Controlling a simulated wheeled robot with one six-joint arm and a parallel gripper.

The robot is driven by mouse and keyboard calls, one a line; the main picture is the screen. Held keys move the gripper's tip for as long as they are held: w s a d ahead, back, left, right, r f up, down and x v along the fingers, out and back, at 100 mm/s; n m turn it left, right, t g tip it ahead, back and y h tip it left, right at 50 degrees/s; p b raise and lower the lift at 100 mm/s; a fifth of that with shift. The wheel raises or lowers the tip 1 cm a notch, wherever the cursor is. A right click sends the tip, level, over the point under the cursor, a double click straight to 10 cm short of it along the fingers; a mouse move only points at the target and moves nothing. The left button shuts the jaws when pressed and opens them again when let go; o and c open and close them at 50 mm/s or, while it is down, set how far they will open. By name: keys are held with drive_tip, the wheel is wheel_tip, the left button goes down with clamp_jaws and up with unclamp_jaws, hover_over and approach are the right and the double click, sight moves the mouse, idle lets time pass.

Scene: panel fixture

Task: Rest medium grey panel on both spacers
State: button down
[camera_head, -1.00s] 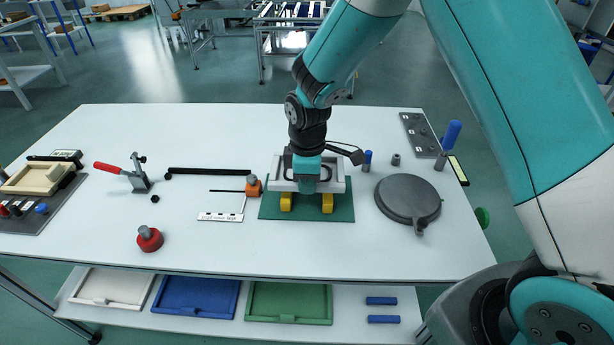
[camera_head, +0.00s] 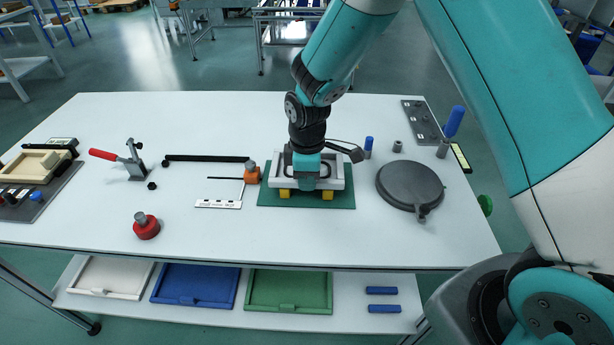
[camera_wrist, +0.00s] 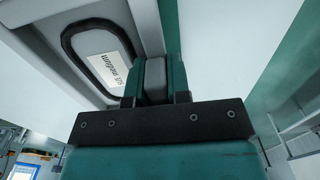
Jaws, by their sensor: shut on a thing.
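The medium grey panel (camera_head: 341,179) is a light grey frame above the green mat in the head view. It looks roughly level. Two yellow spacers, left (camera_head: 285,193) and right (camera_head: 327,194), stand on the mat, and their upper parts are hidden behind the panel's front edge. I cannot tell whether the panel touches them. My gripper (camera_head: 306,180) points down and is shut on the panel at its middle. In the wrist view my gripper (camera_wrist: 155,85) has a grey bar of the panel between its fingers. The panel (camera_wrist: 35,50) there bears a white "medium" label in a dark-rimmed recess.
The green mat (camera_head: 265,199) lies under the spacers. An orange block (camera_head: 252,175) with a ruler stands close on the left. A blue peg (camera_head: 369,146) and a round dark grey lid (camera_head: 410,184) are on the right. The table in front is mostly clear.

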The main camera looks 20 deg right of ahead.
drive_tip(key=shift+f, duration=0.4)
drive_tip(key=c, duration=1)
unclamp_jaws()
wheel_tip(320, 180, up, 18)
drive_tip(key=f, duration=0.1)
drive_tip(key=s+a+r+m+y, duration=0.1)
drive_tip(key=s+r+m+y, duration=0.1)
drive_tip(key=s, duration=1)
drive_tip(key=s+a+r+m+y, duration=0.2)
drive_tip(key=s+r+m, duration=0.2)
drive_tip(key=s, duration=0.8)
drive_tip(key=shift+r+m, duration=0.15)
drive_tip(key=shift+m, duration=0.15)
